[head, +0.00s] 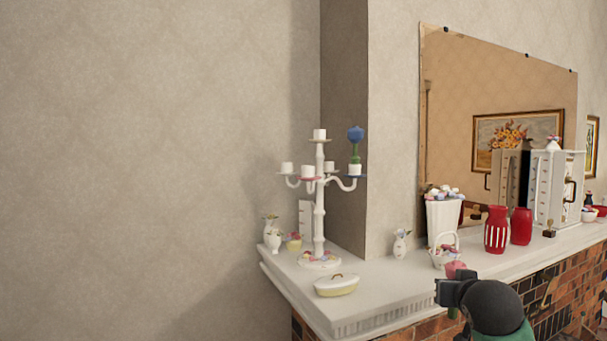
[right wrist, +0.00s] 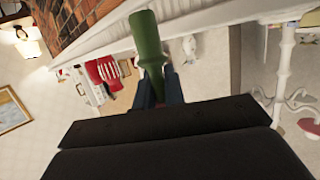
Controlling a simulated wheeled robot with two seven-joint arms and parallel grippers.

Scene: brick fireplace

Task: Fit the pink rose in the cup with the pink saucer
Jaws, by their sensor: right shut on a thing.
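The white candelabra (head: 319,215) stands on the mantel with several small cups on its arms. The cup with the pink saucer (head: 309,172) is on its front-left side and looks empty from here. My right gripper (head: 452,290) is shut on the pink rose (head: 456,270), to the right of the candelabra and lower than the cup. The pink head points up in the head view, and the green stem (right wrist: 149,45) shows large in the right wrist view. My left gripper is not in view.
A blue rose (head: 355,143) stands in the cup with the blue saucer (head: 356,177). A lidded dish (head: 337,286), a white basket (head: 444,252), a tall white vase (head: 442,218) and red vases (head: 496,232) stand on the mantel (head: 385,288).

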